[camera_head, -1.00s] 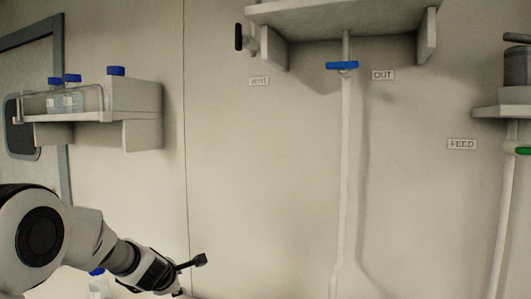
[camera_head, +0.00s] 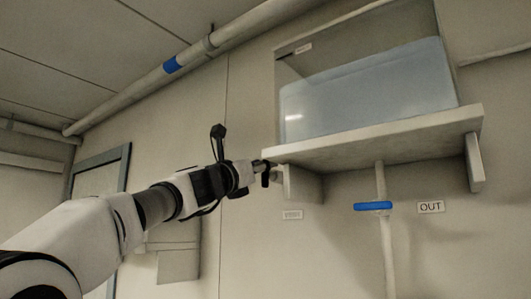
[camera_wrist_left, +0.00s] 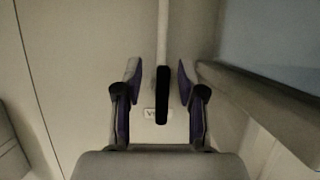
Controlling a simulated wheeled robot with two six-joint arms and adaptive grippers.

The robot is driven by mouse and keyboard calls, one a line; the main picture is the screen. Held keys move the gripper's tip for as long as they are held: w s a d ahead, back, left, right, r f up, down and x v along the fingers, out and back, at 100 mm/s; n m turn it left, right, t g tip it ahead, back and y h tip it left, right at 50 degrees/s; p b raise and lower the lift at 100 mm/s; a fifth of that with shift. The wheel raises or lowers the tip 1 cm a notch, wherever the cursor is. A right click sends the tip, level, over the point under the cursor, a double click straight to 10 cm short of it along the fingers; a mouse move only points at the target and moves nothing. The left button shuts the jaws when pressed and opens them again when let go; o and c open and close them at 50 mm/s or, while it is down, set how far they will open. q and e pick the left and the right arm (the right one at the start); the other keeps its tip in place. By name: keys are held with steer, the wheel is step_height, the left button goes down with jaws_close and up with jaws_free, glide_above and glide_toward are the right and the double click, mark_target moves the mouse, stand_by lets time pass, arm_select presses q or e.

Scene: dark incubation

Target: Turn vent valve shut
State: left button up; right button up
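The vent valve's black handle (camera_head: 265,180) hangs below the left end of the tank shelf, by the small vent label (camera_head: 293,214). My left gripper (camera_head: 259,166) reaches it from the left, its tips overlapping the handle in the head view. In the left wrist view the handle (camera_wrist_left: 162,96) stands upright as a dark bar between the two fingers of the open gripper (camera_wrist_left: 160,76). A gap shows on both sides of the bar. How deep it sits between the fingers is hard to tell. My right gripper is out of view.
A shelf (camera_head: 375,145) carries a clear water tank (camera_head: 370,88) just right of the gripper. Below it, a pipe has a blue valve handle (camera_head: 373,206) beside the OUT label (camera_head: 431,207). A ceiling pipe (camera_head: 120,101) runs above the arm.

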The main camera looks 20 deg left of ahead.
arm_select(q)
steer(key=shift+w+d+r, duration=0.4)
steer(key=shift+w+d, duration=0.2)
steer(key=shift+w, duration=0.05)
steer(key=shift+s+a, duration=0.2)
steer(key=shift+a, duration=0.05)
steer(key=shift+a+f, duration=0.1)
steer(key=shift+a, duration=0.05)
jaws_close()
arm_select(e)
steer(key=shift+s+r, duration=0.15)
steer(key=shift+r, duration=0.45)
